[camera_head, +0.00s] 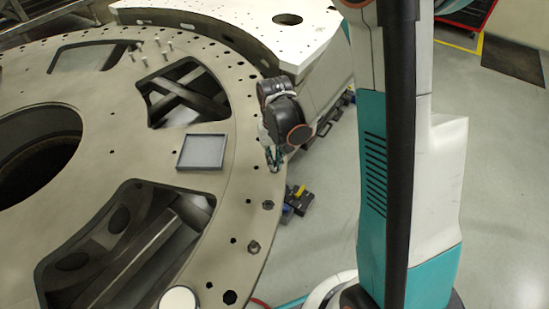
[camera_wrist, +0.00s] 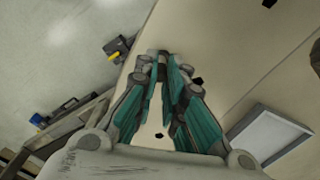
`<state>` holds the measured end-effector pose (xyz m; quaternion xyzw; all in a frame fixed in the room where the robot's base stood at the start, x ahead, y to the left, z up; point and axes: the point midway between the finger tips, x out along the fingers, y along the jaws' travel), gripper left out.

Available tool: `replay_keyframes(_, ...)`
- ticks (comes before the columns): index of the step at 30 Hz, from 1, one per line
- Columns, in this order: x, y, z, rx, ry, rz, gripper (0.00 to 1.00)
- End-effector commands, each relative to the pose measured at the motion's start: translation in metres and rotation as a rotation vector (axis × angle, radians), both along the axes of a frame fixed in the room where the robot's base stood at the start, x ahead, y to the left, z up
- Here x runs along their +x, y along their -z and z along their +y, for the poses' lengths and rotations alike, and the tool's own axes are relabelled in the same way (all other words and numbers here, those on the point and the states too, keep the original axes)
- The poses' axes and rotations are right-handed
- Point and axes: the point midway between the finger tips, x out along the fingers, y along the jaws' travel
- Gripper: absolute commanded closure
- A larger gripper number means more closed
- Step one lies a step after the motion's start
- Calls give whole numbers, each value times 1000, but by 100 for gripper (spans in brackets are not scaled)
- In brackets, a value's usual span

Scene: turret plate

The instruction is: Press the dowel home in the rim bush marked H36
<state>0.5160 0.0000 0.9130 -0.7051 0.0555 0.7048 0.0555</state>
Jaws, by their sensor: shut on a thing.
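The large beige turret plate (camera_head: 215,215) fills the left of the head view, with a row of rim holes along its curved edge. My gripper (camera_head: 274,166) is low over the right part of the rim, pointing down. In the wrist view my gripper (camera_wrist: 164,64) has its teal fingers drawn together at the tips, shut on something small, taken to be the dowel. The dowel is mostly hidden by the fingers, and how far it sits in a bush cannot be told. No H36 mark is readable.
A shallow grey tray (camera_head: 202,151) lies on the plate left of my gripper. Several upright pins (camera_head: 157,47) stand farther back. Large cut-outs open the plate. A raised white segment (camera_head: 250,20) is behind. Dark and yellow items (camera_head: 298,199) lie beyond the rim, near the floor.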

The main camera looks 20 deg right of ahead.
Motion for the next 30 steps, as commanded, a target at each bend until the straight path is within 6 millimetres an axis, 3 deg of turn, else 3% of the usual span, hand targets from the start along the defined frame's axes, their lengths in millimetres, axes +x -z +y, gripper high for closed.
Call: replay_keyframes(30, 0, 8, 0, 0, 0, 1, 100)
